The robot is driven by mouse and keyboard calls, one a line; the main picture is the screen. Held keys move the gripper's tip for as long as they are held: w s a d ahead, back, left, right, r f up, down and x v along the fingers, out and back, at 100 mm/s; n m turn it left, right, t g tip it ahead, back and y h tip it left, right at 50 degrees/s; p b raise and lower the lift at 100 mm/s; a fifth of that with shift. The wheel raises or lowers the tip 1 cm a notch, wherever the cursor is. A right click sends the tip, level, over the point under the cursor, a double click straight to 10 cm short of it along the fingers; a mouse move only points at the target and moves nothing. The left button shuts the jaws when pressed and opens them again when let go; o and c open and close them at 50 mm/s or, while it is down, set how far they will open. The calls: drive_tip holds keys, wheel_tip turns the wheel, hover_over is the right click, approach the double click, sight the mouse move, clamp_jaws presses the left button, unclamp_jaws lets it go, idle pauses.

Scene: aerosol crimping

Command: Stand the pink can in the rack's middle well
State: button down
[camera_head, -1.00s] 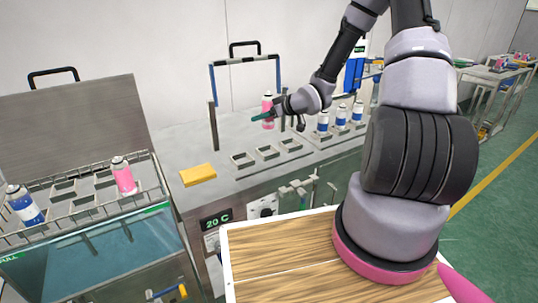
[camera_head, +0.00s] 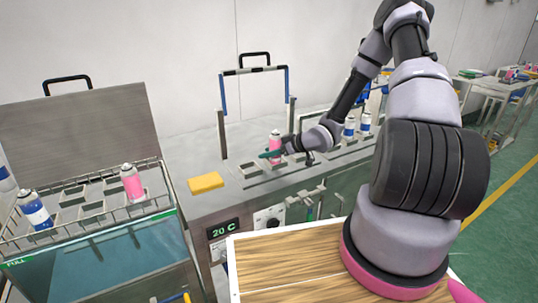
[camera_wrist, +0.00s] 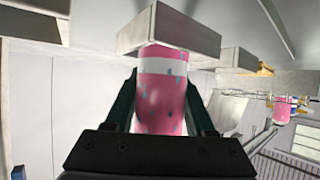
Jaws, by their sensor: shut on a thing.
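The pink can (camera_head: 274,142) is upright in my gripper (camera_head: 273,155), over the rack's middle well. In the wrist view the pink can (camera_wrist: 160,95) fills the space between the two dark green fingers of my gripper (camera_wrist: 160,100), which are shut on it. The near wall of the middle well (camera_wrist: 185,32) covers the can's lower end, so its base is hidden and I cannot tell how deep it sits. In the head view my gripper and arm hide most of the middle well. The left well (camera_head: 250,170) is empty.
A yellow sponge (camera_head: 206,182) lies on the bench left of the rack. Blue-and-white cans (camera_head: 350,126) stand to the right behind my arm. The water bath's wire rack (camera_head: 90,222) at left holds another pink can (camera_head: 132,183) and a blue-and-white can (camera_head: 35,210).

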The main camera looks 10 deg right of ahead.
drive_tip(key=shift+f, duration=0.35)
drive_tip(key=shift+f, duration=0.2)
drive_tip(key=shift+c, duration=1.2)
unclamp_jaws()
drive_tip(key=shift+r, duration=0.1)
